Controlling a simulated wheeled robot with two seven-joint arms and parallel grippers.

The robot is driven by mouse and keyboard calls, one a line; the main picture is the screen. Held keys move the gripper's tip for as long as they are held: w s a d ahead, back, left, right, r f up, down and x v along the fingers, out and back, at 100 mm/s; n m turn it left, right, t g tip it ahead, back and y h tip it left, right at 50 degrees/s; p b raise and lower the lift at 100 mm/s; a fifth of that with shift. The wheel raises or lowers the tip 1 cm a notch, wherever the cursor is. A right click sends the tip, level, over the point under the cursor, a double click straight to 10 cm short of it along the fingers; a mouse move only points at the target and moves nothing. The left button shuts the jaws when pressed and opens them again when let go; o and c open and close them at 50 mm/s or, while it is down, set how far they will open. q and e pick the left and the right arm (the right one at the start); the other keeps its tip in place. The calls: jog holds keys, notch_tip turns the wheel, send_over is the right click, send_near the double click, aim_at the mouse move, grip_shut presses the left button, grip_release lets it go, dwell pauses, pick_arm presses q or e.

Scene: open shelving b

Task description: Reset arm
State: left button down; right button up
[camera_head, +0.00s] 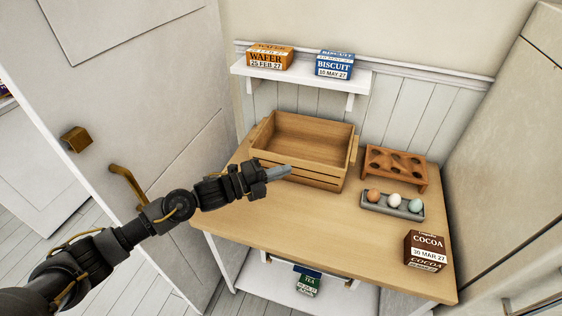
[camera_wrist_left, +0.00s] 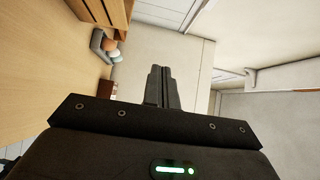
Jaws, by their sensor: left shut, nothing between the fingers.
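My left arm reaches in from the left in the head view. Its gripper (camera_head: 279,172) is shut and empty, in front of the wooden crate (camera_head: 301,174) and above the wooden table (camera_head: 290,225). In the left wrist view the two fingers (camera_wrist_left: 160,87) are together with nothing between them. The table top (camera_wrist_left: 45,90) shows at the left of that view. My right gripper is not in view.
An egg tray (camera_head: 392,208), a wooden rack (camera_head: 396,166) and a cocoa box (camera_head: 425,250) stand on the table's right. Wafer (camera_head: 270,57) and biscuit (camera_head: 334,65) boxes sit on the wall shelf (camera_head: 300,78). A tea box (camera_head: 307,281) is below. A door (camera_head: 110,80) stands left.

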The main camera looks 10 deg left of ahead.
pick_arm(q)
jog(key=shift+s+d+r+p, duration=0.1)
jog(key=shift+s+r+p, duration=0.15)
jog(key=shift+s, duration=0.4)
jog(key=shift+s+r+p, duration=0.25)
jog(key=shift+s, duration=0.35)
